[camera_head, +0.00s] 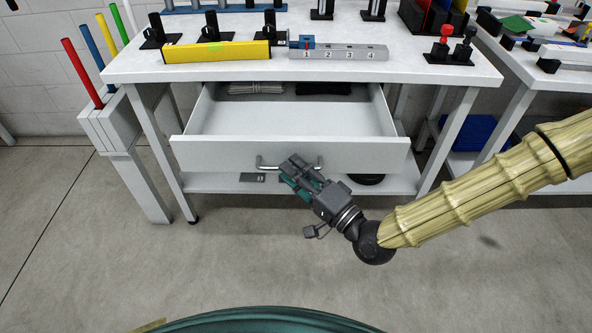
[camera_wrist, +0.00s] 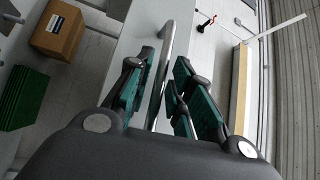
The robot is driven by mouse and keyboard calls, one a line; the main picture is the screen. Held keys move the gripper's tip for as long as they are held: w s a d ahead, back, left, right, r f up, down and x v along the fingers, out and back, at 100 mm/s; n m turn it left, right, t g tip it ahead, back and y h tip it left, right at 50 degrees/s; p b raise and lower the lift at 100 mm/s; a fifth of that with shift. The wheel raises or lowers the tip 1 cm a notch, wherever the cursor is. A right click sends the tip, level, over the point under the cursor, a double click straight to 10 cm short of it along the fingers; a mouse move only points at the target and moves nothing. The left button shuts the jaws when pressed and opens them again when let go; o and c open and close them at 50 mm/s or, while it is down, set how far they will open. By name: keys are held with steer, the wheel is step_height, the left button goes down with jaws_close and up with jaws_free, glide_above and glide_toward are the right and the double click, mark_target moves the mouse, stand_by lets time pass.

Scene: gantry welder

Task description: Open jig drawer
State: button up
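The jig drawer (camera_head: 290,154) is a white drawer under the white workbench, and it stands pulled well out. Its metal bar handle (camera_head: 267,166) runs across the front panel. My gripper (camera_head: 294,171) is at the middle of this handle and hides part of it. In the wrist view, the handle (camera_wrist: 165,65) passes between the green-padded fingers of my gripper (camera_wrist: 161,92). The fingers are spread, with gaps beside the bar, and do not look closed on it. Inside the drawer, a light bundle (camera_head: 256,88) and a dark item (camera_head: 323,88) lie at the back.
The workbench top (camera_head: 130,66) carries a yellow bar (camera_head: 216,52), a numbered grey block (camera_head: 340,53) and several clamps. A lower shelf (camera_head: 222,183) lies under the drawer. A rack with coloured rods (camera_head: 82,72) stands at left. The floor in front is clear.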

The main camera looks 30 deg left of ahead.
stand_by(0.3)
steer(key=v, duration=1.2)
stand_by(0.3)
